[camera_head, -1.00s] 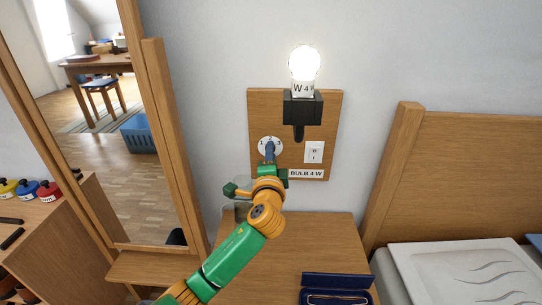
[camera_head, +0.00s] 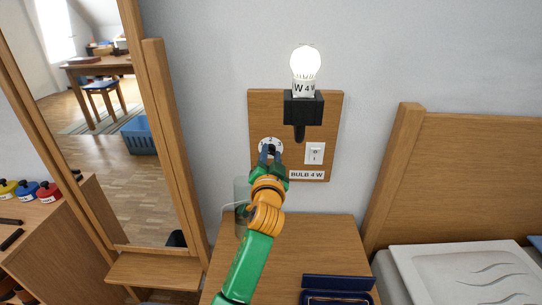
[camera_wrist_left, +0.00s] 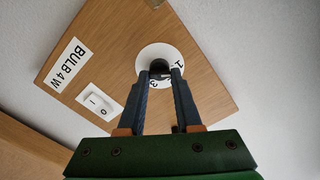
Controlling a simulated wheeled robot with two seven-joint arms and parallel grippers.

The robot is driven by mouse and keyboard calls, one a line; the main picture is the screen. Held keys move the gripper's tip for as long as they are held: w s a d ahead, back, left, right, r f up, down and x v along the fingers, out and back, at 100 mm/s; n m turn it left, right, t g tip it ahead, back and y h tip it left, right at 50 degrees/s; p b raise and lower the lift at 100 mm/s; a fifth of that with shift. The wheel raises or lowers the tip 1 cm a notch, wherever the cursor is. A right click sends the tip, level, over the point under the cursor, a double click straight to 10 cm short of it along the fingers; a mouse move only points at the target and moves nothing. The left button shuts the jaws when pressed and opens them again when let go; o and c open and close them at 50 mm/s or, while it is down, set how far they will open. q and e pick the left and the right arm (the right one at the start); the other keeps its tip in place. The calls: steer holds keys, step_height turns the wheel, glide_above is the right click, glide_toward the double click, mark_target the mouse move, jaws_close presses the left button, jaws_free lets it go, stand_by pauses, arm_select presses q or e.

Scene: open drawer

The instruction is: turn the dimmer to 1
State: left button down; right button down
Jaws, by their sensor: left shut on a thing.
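The dimmer is a white round dial (camera_head: 264,142) with a dark knob (camera_wrist_left: 159,66) at its centre, on a wooden wall board (camera_head: 262,112). In the left wrist view, the digits 1 and 3 show on the dial near the fingertips. My left gripper (camera_head: 270,156) reaches up to the dial. Its two dark fingers are shut on the knob, one on each side, as the left wrist view (camera_wrist_left: 160,74) shows. The knob's pointer direction cannot be told. The bulb (camera_head: 305,64) above is lit. My right gripper is out of view.
A rocker switch (camera_head: 315,153) and a label reading BULB 4 W (camera_head: 307,175) sit right of the dial. A glass (camera_head: 241,192) stands behind my arm on the wooden nightstand (camera_head: 325,240), with a dark blue case (camera_head: 338,284) at its front. A bed is at right.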

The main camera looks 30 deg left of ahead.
arm_select(q)
steer(key=shift+n, duration=0.6)
steer(key=c, duration=0.6)
jaws_free()
steer(key=v, duration=0.7)
steer(key=shift+s, duration=0.1)
